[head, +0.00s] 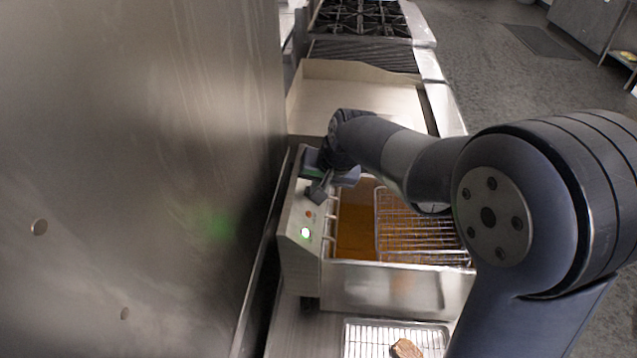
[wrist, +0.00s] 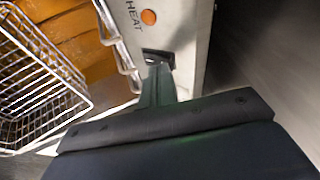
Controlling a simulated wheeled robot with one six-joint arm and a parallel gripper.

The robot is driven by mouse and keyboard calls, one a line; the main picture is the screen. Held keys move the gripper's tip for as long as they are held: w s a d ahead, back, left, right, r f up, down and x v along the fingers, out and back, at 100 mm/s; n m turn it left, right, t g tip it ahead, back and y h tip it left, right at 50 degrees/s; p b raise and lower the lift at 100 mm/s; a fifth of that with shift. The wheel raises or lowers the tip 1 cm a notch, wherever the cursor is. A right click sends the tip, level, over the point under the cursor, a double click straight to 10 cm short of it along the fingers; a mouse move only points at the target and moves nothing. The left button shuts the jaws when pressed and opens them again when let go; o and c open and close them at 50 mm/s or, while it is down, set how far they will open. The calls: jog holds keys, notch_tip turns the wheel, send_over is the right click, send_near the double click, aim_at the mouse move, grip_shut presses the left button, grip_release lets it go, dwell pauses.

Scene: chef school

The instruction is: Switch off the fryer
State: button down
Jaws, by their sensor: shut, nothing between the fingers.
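The fryer (head: 385,287) is a steel box with brown oil and a wire basket (head: 415,222). In the wrist view an orange light (wrist: 148,17) sits beside the word HEAT. A dark switch (wrist: 160,57) lies just below it in that view. My gripper (head: 318,190) is shut and empty over the panel. In the wrist view my gripper (wrist: 157,72) has its tips at the switch, partly hiding it; I cannot tell if they touch.
A tall steel wall (head: 140,170) stands close at the left of the fryer. A wire rack (head: 375,338) with a brown piece of food (head: 406,348) lies in front. A pale flat-topped unit (head: 350,95) and a burner stove (head: 362,18) are behind.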

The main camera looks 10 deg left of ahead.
jog(key=shift+a+f, duration=0.15)
jog(key=shift+a, duration=0.2)
jog(key=shift+d+f, duration=0.1)
jog(key=shift+d, duration=0.05)
jog(key=shift+d+f+b, duration=0.15)
jog(key=shift+d+b, duration=0.35)
jog(key=shift+d, duration=0.15)
